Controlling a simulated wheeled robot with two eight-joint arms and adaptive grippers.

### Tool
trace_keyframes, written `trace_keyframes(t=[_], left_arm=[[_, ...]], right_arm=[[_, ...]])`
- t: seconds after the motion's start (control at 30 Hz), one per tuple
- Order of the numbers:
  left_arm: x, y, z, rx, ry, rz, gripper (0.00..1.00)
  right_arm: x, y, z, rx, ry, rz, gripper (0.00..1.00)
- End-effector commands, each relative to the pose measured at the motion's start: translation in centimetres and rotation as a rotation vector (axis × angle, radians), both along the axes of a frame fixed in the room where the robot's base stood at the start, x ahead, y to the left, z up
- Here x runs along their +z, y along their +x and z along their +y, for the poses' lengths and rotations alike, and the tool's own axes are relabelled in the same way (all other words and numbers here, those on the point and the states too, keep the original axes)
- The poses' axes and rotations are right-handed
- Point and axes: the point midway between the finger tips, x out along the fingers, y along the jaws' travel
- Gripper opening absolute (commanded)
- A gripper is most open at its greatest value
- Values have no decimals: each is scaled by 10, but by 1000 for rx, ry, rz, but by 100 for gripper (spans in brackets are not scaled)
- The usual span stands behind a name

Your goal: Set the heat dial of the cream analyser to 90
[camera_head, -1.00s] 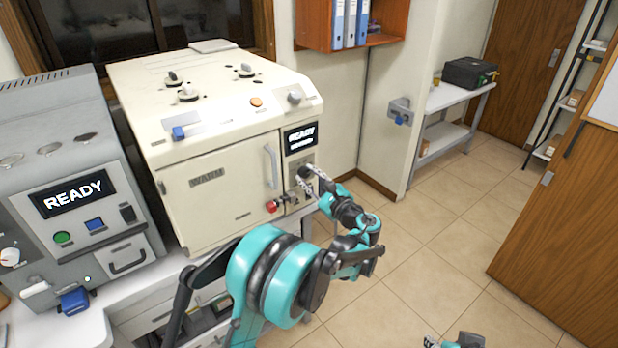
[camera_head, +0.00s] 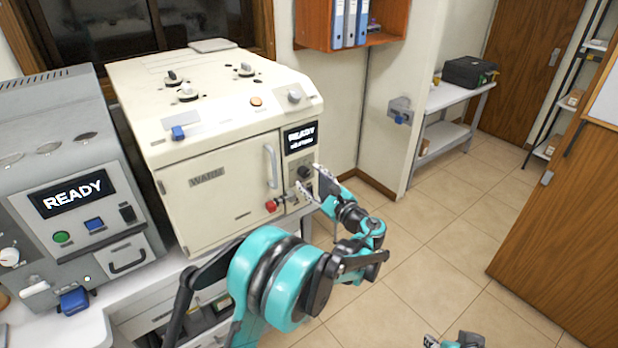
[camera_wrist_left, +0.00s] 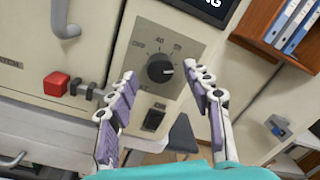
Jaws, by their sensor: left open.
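The cream analyser (camera_head: 215,150) stands on the bench with its door shut. Its heat dial (camera_head: 304,172) is a dark round knob on the grey panel below the display. In the left wrist view the dial (camera_wrist_left: 160,68) has a pale mark toward the right; the scale is too small to read fully. My left gripper (camera_head: 311,181) is open in front of the panel. In the left wrist view its fingers (camera_wrist_left: 160,76) are apart, one each side of the dial in the picture, with no clear contact. Part of my right gripper (camera_head: 431,342) shows at the bottom edge.
A red knob (camera_head: 271,206) and a door handle (camera_head: 271,166) are left of the dial. A dark rocker switch (camera_wrist_left: 153,120) is below it. A grey machine (camera_head: 75,185) stands at left. The floor at right is open.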

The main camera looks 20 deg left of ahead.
Motion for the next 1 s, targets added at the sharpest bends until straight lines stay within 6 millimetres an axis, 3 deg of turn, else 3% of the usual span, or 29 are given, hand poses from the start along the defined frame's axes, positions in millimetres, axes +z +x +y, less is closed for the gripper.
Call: trace_keyframes(t=[0.2, 0.43, 0.63, 1.0], left_arm=[[-2, -31, -39, -4, -1, 1, 51], [-4, -57, -70, -4, 0, 0, 51], [-4, -66, -80, -1, 0, 0, 51], [-4, -66, -80, -1, -1, 1, 51]], right_arm=[[0, 0, 0, 0, 0, 0, 43], [0, 0, 0, 0, 0, 0, 43], [0, 0, 0, 0, 0, 0, 43], [0, 0, 0, 0, 0, 0, 43]])
